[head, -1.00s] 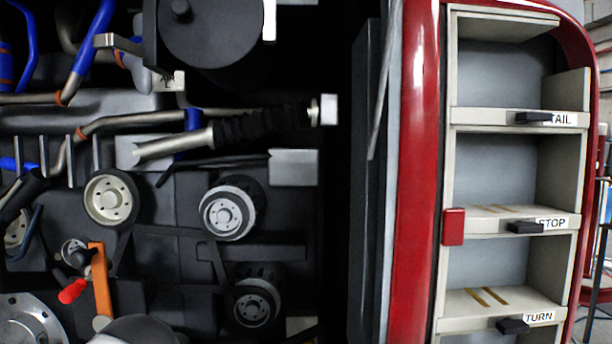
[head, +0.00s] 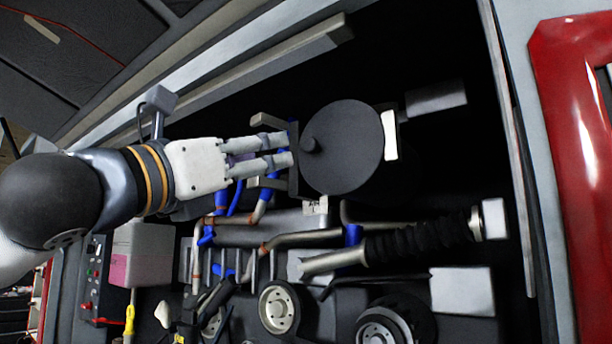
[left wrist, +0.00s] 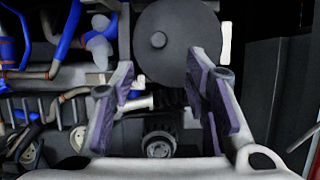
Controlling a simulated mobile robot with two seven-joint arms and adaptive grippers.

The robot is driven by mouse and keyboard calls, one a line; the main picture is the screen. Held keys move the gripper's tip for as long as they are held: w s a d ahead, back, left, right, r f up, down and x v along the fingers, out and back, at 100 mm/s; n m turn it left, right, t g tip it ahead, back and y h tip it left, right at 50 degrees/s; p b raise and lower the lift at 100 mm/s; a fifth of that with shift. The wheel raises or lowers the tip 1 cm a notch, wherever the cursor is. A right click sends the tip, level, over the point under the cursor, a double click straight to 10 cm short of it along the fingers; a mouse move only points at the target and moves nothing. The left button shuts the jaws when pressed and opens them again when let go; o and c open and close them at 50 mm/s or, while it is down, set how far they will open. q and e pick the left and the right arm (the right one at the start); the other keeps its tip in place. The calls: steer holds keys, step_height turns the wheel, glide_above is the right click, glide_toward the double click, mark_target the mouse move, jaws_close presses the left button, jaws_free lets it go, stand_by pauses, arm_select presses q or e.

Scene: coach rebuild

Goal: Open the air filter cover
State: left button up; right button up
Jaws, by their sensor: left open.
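The air filter cover (head: 345,150) is a dark grey round disc with a small knob (head: 309,145) on its left side, in the upper middle of the head view. It looks closed on its housing. In the left wrist view the cover (left wrist: 182,48) is at the top, with its knob (left wrist: 158,40) showing. My left gripper (head: 288,150) reaches in from the left, its fingertips just left of the knob. Its purple-padded fingers (left wrist: 160,75) are apart, with nothing between them. In the head view I cannot tell if they touch the cover's edge. My right gripper is not in view.
Below the cover are pipes, a black ribbed hose (head: 420,238) and several pulleys (head: 279,308). A pale box (head: 142,252) and a switch panel (head: 92,280) stand at lower left. A metal rail (head: 250,85) runs above my left arm. Red bodywork (head: 575,170) is at right.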

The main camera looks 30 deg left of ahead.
mark_target(308, 147)
arm_select(q)
steer(key=x, duration=1.2)
steer(key=shift+w+a+f, duration=0.1)
jaws_close()
